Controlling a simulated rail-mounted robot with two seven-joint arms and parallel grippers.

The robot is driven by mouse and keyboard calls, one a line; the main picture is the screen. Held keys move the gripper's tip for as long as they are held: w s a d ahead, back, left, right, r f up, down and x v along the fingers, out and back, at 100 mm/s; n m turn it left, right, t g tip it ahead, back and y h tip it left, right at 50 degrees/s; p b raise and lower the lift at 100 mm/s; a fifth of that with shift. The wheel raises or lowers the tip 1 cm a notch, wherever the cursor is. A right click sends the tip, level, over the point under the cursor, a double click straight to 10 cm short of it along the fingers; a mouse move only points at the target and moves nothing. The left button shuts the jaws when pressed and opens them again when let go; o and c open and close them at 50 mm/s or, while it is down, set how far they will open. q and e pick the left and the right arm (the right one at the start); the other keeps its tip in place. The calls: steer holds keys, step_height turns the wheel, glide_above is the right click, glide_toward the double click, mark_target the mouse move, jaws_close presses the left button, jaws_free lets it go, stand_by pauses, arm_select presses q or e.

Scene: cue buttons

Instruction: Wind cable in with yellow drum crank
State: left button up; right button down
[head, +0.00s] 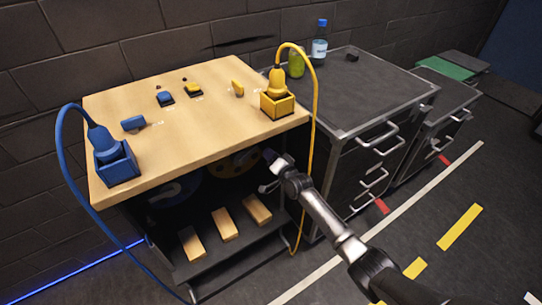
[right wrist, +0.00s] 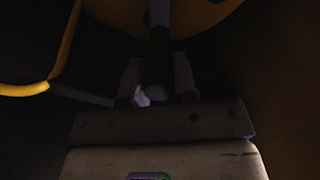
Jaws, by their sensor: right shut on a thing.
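The yellow drum (head: 236,163) sits in shadow under the wooden bench top, and its lower part shows in the right wrist view (right wrist: 205,12). My right gripper (head: 268,172) is in front of the drum's right side. In the right wrist view, my right gripper (right wrist: 158,88) is shut on the dark crank handle (right wrist: 158,48), which runs between its fingers. The yellow cable (head: 313,120) arches from the yellow plug (head: 277,82) in its yellow box and hangs down past the bench's right front corner. My left gripper is not in view.
A blue drum (head: 176,188) sits left of the yellow one. A blue cable (head: 62,160) loops off the bench's left side. Several wooden blocks (head: 224,223) lie on the low shelf below. A dark cabinet (head: 375,95) stands close on the right.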

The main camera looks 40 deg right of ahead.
steer(key=c, duration=1)
jaws_free()
steer(key=shift+d+f, duration=0.1)
steer(key=shift+f, duration=0.05)
steer(key=shift+o, duration=0.6)
steer(key=shift+s, duration=0.1)
steer(key=shift+s, duration=0.2)
steer(key=s+a+p, duration=0.1)
steer(key=s+p, duration=0.4)
steer(key=s, duration=0.8)
steer(key=shift+a+p, duration=0.35)
steer(key=shift+a, duration=0.05)
steer(key=shift+s, duration=0.1)
